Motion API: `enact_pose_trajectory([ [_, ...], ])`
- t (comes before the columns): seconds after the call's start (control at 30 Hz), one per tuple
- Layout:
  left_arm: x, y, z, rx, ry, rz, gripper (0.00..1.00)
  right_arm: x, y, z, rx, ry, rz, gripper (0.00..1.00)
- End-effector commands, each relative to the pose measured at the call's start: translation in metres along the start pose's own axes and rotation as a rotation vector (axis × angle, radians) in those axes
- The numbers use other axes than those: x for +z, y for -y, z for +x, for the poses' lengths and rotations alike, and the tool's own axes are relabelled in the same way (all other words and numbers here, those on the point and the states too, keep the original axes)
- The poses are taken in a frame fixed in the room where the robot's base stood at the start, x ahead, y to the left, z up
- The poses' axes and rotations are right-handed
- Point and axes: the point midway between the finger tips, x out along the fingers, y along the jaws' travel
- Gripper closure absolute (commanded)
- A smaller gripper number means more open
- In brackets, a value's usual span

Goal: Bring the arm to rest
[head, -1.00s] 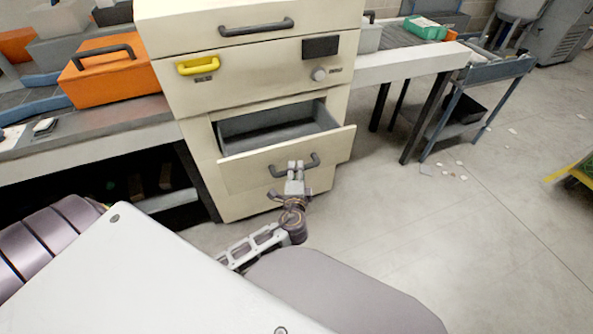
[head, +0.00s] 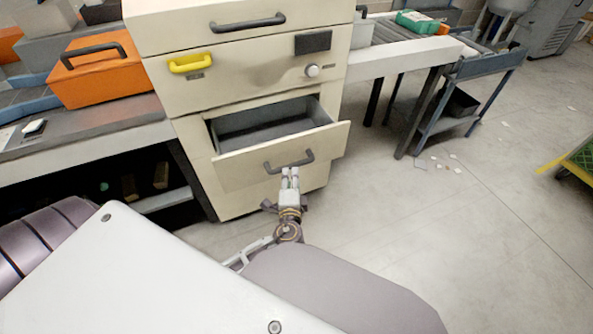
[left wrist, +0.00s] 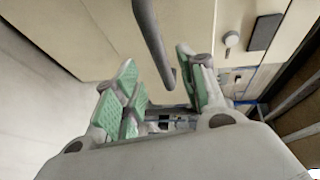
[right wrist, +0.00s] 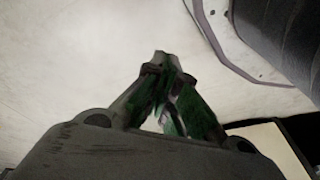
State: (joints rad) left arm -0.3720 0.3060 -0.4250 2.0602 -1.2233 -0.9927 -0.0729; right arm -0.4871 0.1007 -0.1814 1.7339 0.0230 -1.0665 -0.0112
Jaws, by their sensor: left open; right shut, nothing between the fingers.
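My left gripper (head: 290,176) is in front of the cabinet's open lower drawer (head: 237,168), just below its dark handle (head: 290,163). In the left wrist view the left gripper (left wrist: 165,85) is open, its green-padded fingers apart. The drawer handle (left wrist: 150,40) shows as a dark bar close to and partly between the fingers; I cannot tell whether it touches them. The drawer is pulled out and its visible inside is empty. My right gripper (right wrist: 160,62) is shut and empty in the right wrist view, above pale floor; it is not seen in the head view.
The cream cabinet (head: 245,70) has a yellow handle (head: 190,63) and a knob (head: 312,70). An orange box (head: 100,72) stands on the bench at left. A blue-grey cart (head: 480,68) stands at right. The floor (head: 430,230) right of the cabinet is mostly clear.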

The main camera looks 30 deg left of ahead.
Motion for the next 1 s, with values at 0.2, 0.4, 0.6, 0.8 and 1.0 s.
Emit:
enact_pose_trajectory([
  [0.2,0.0,0.0,0.0,0.001,0.0,0.0,0.59,0.0,0.0,0.0,0.0,0.0,0.0,1.0],
  [0.4,0.002,-0.015,0.004,0.036,-0.002,0.005,0.59,0.003,-0.002,0.004,0.003,0.002,0.0,1.0],
  [0.6,0.009,-0.064,0.014,0.147,-0.008,0.013,0.59,0.014,-0.006,0.017,0.01,0.008,-0.002,1.0],
  [0.8,0.027,-0.131,0.02,0.303,-0.003,0.003,0.59,0.031,-0.013,0.035,0.021,0.015,-0.004,1.0],
  [1.0,0.05,-0.196,0.016,0.456,0.014,-0.028,0.59,0.05,-0.021,0.051,0.032,0.021,-0.006,1.0],
])
